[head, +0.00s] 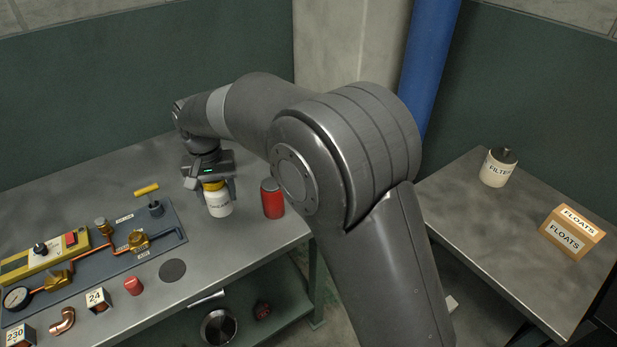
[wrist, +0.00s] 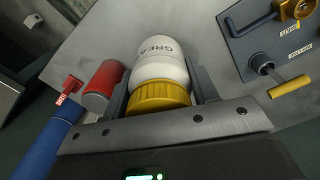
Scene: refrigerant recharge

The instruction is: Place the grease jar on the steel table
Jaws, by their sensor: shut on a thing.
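The grease jar (head: 217,202) is white with a yellow lid and part of its lettering shows. My gripper (head: 212,187) points down and is shut on the jar. In the wrist view the jar (wrist: 160,62) sits upright between the two fingers of my gripper (wrist: 165,88), with its lid towards the palm. The jar is at the steel table (head: 180,312) on the left, at or just above its top; I cannot tell whether its base touches. A second metal table (head: 470,225) stands on the right.
A red can (head: 271,198) stands just right of the jar, close to a finger in the wrist view. A panel with copper pipes, valves and a gauge (head: 17,298) lies to the left. A filter canister (head: 497,170) and a FLOATS box (head: 571,232) stand on the right table.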

